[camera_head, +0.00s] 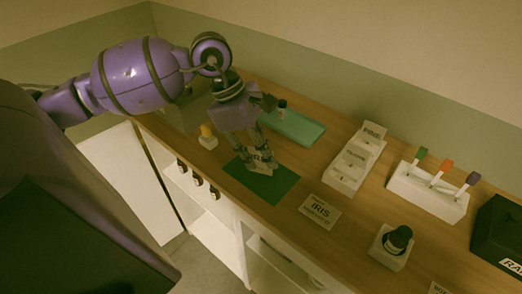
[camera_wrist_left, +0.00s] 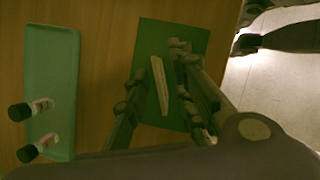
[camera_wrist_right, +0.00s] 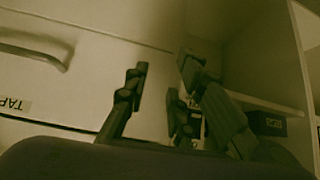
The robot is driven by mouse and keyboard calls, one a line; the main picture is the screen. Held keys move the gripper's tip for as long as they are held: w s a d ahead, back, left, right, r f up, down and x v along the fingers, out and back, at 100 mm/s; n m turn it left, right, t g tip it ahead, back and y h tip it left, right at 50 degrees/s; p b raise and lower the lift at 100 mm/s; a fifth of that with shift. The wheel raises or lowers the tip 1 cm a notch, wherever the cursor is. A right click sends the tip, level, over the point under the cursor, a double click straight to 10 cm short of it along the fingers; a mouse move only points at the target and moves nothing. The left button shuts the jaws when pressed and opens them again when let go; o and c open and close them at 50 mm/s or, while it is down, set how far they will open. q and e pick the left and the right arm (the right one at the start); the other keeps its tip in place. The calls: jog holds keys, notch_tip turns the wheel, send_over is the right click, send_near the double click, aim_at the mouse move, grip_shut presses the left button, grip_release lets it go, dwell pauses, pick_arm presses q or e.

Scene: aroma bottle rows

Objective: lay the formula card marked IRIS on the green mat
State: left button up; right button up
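My left gripper (camera_head: 256,156) is low over the green mat (camera_head: 278,189), fingers pointing down. In the left wrist view its fingers (camera_wrist_left: 158,80) are apart on either side of a narrow pale card (camera_wrist_left: 160,88) over the mat (camera_wrist_left: 170,35). The card appears steeply tilted or edge-on; its print is not readable, and contact with the mat is unclear. A white card reading IRIS (camera_head: 320,211) lies flat on the wooden table, right of the mat. My right gripper (camera_wrist_right: 160,85) shows only in its wrist view, open and empty.
Behind the mat is a teal tray (camera_head: 293,127) with small dark bottles (camera_wrist_left: 30,108). To the right are a stepped white card rack (camera_head: 346,176), a rack with coloured sticks (camera_head: 425,193), and a dark bottle (camera_head: 398,240) in a white holder. White cabinet fronts (camera_wrist_right: 90,75) face my right gripper.

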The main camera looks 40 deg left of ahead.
pick_arm(q)
jog(key=shift+r, duration=0.15)
jog(key=v, duration=1.2)
jog(key=shift+p, duration=0.4)
jog(key=shift+a, duration=0.1)
